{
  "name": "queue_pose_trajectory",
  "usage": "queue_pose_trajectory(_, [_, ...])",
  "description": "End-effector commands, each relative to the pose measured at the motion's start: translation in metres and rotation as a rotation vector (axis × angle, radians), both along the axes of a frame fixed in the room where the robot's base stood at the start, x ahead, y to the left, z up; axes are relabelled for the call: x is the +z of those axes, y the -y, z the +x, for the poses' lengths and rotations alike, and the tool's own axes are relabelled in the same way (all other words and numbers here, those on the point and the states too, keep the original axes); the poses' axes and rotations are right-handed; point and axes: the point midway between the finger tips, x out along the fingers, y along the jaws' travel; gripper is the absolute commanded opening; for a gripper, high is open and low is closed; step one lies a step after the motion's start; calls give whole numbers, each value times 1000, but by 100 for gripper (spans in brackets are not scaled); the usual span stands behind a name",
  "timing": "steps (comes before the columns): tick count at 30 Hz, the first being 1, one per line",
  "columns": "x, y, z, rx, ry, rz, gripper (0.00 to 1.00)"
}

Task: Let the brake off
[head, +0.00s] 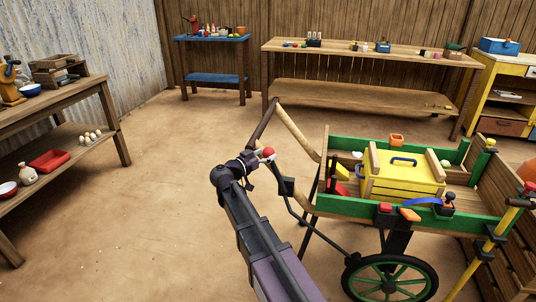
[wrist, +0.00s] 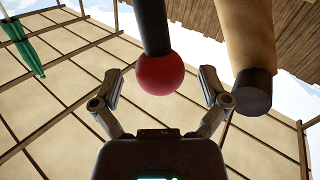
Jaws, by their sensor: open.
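The brake lever shows in the head view as a dark bent rod with a red ball knob (head: 268,154) at its upper end, beside the green and yellow cart (head: 340,203). In the wrist view the red knob (wrist: 160,74) and its dark shaft (wrist: 153,25) stand between and just beyond my open fingers. My gripper (wrist: 160,88) is open, with one finger on each side of the knob and visible gaps to both. In the head view my gripper (head: 262,157) is at the knob, partly hidden by my arm.
A wooden cart handle (head: 298,134) runs close to the knob; its dark-capped end (wrist: 253,92) is near my right finger in the wrist view. A yellow chest (head: 402,180) sits in the cart. Open floor (head: 160,190) lies to the left.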

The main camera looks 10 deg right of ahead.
Motion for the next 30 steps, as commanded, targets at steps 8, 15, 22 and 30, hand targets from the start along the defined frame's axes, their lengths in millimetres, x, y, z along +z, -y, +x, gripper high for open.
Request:
queue_pose_trajectory(8, [0,8,5,0,0,0,95])
queue_pose_trajectory(15, [0,8,5,0,0,0,89])
queue_pose_trajectory(22, [0,8,5,0,0,0,21])
queue_pose_trajectory(30, [1,8,5,1,1,3,0])
